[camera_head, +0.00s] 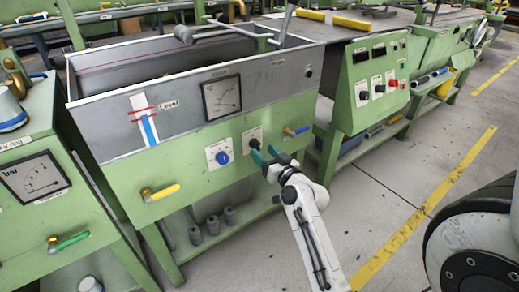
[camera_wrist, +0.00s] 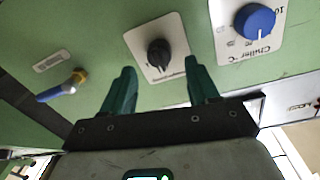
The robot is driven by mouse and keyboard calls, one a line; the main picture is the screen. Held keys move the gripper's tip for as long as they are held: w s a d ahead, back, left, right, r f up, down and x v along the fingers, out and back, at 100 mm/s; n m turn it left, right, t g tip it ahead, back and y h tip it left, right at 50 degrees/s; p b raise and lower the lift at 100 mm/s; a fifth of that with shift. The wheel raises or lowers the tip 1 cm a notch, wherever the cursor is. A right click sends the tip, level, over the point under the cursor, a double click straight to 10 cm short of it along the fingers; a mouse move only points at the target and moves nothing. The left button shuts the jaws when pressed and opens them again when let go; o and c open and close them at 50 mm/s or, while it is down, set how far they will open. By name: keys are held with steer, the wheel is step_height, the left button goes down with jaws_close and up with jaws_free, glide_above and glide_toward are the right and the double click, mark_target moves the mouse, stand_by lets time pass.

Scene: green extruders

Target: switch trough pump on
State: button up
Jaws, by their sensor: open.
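The pump switch appears to be the black rotary knob (camera_head: 254,143) on a white plate on the trough's green front panel. It also shows in the wrist view (camera_wrist: 159,53), where its label is partly hidden and cannot be read. My gripper (camera_head: 266,154) is open in front of this plate. In the wrist view, the green fingers of my gripper (camera_wrist: 159,68) are spread, with the knob seen between and just beyond their tips. No contact with the knob is visible. The knob's pointer position is hard to make out.
A blue chiller dial (camera_head: 222,157) sits left of the knob, and a blue-handled valve (camera_head: 297,131) sits right. A yellow-handled valve (camera_head: 161,192) sticks out lower left. A green control cabinet (camera_head: 352,104) stands at right. Floor in front is clear.

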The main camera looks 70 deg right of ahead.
mark_target(259, 147)
steer(key=shift+x, duration=1.65)
steer(key=c, duration=1)
steer(key=shift+c, duration=0.2)
